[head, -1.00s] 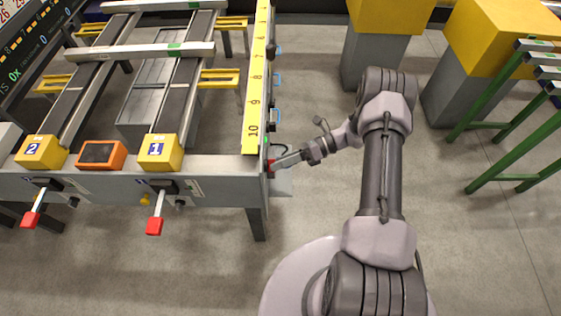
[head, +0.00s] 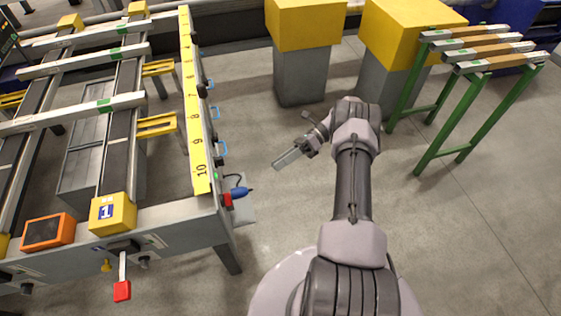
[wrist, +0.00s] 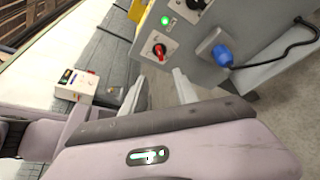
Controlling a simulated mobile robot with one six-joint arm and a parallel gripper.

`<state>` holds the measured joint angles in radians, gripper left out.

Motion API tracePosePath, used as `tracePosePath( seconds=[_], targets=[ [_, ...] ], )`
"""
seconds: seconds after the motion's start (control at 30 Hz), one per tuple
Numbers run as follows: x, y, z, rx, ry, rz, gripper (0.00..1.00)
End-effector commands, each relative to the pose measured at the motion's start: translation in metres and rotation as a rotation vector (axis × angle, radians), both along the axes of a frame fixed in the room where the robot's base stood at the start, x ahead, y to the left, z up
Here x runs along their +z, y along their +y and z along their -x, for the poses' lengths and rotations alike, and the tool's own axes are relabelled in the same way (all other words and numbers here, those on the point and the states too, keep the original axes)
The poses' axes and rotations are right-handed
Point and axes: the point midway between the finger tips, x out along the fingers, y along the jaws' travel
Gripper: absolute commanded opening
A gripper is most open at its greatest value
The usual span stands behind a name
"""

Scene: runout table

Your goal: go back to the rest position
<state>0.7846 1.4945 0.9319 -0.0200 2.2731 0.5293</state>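My gripper (head: 287,159) hangs over bare floor to the right of the runout table (head: 180,222) in the head view, clear of the table's end. In the wrist view its two grey fingers (wrist: 159,92) stand apart with nothing between them. Beyond the fingertips is a grey panel with a red rotary switch (wrist: 160,48), a lit green lamp (wrist: 166,20) and a blue plug (wrist: 223,55) on a black cable. In the head view, the red switch (head: 228,199) and blue plug (head: 241,192) show at the table's near right corner.
Yellow-topped grey pedestals (head: 304,28) stand at the back. A green rack (head: 480,110) carrying bars is at the right. A red-tipped lever (head: 122,290) sticks out from the table's front. Open floor lies between the table and the rack.

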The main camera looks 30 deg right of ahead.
Motion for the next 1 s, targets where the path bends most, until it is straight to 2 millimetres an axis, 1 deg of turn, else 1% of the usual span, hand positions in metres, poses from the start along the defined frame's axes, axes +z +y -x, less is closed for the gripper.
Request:
tracePosePath(
  seconds=[0.27, 0.33, 0.37, 0.47, 0.5, 0.53, 0.57, 0.6, 0.67, 0.7, 0.77, 0.8, 0.87, 0.9, 1.0],
  targets=[
    [0.000, 0.001, 0.000, 0.001, -0.001, 0.001, 0.35],
    [0.009, 0.002, -0.004, 0.023, -0.023, 0.024, 0.35],
    [0.020, 0.005, -0.007, 0.044, -0.046, 0.047, 0.35],
    [0.079, 0.023, -0.020, 0.185, -0.192, 0.190, 0.35],
    [0.109, 0.036, -0.021, 0.263, -0.274, 0.263, 0.35],
    [0.132, 0.047, -0.021, 0.326, -0.341, 0.317, 0.35],
    [0.153, 0.059, -0.019, 0.388, -0.406, 0.371, 0.35],
    [0.181, 0.075, -0.013, 0.470, -0.496, 0.440, 0.35],
    [0.219, 0.099, 0.000, 0.594, -0.635, 0.540, 0.35],
    [0.241, 0.116, 0.012, 0.674, -0.728, 0.604, 0.35],
    [0.271, 0.139, 0.034, 0.794, -0.871, 0.696, 0.35],
    [0.287, 0.153, 0.052, 0.874, -0.969, 0.756, 0.35],
    [0.306, 0.172, 0.080, 0.991, -1.117, 0.845, 0.35],
    [0.315, 0.183, 0.099, 1.065, -1.216, 0.901, 0.35],
    [0.325, 0.202, 0.142, 1.224, -1.443, 1.028, 0.35]
  ],
)
